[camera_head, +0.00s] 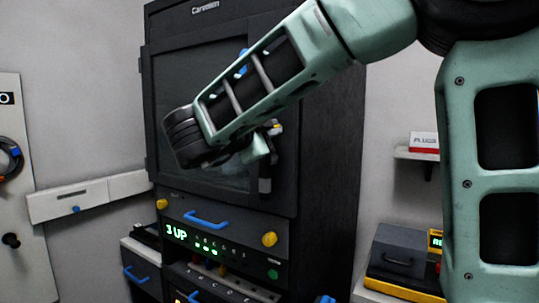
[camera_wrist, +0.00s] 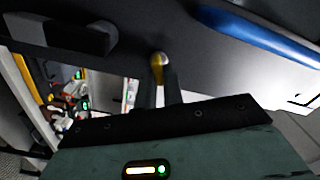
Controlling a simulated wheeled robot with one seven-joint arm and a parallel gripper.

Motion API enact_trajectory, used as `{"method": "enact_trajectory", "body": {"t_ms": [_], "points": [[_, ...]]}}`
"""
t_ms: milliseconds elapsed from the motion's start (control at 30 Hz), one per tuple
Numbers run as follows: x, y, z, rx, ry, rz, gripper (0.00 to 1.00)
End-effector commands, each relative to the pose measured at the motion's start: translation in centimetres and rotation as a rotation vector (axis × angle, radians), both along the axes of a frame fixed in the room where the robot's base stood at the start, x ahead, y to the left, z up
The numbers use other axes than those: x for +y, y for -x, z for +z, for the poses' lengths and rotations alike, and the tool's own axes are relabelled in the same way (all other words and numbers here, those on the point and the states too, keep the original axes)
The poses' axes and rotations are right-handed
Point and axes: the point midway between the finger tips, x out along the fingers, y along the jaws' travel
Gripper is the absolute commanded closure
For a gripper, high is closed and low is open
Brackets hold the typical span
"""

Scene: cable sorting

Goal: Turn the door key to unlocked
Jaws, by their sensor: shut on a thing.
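The black cabinet's door (camera_head: 172,85) is closed, with a dark window partly hidden by my arm. The door key shows as a small yellow and silver piece (camera_head: 275,128) near the door's right edge. In the wrist view its yellow body with a round metal end (camera_wrist: 158,66) sits between my fingertips. My gripper (camera_wrist: 161,88) is shut on the key. In the head view my gripper (camera_head: 268,146) is at the door's right side, mostly hidden behind my wrist. I cannot tell the key's turn angle.
A blue door handle (camera_wrist: 262,36) lies close to the gripper in the wrist view. Below the door, a panel (camera_head: 240,238) has yellow knobs, a blue handle and a green "3 UP" display. Shelves with boxes (camera_head: 398,252) stand at right; a white board (camera_head: 18,190) is at left.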

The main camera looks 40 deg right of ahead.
Motion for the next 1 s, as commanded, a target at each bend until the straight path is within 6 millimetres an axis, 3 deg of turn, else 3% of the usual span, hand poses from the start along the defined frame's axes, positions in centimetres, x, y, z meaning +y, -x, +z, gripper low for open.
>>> {"method": "enact_trajectory", "body": {"t_ms": [33, 500, 1000], "points": [[-0.11, 0.10, -1.09, -0.049, -0.017, -0.003, 1.00], [-0.08, 0.14, -0.95, -0.379, -0.138, -0.002, 1.00], [-0.08, 0.11, -0.51, -0.483, -0.176, -0.003, 1.00]]}}
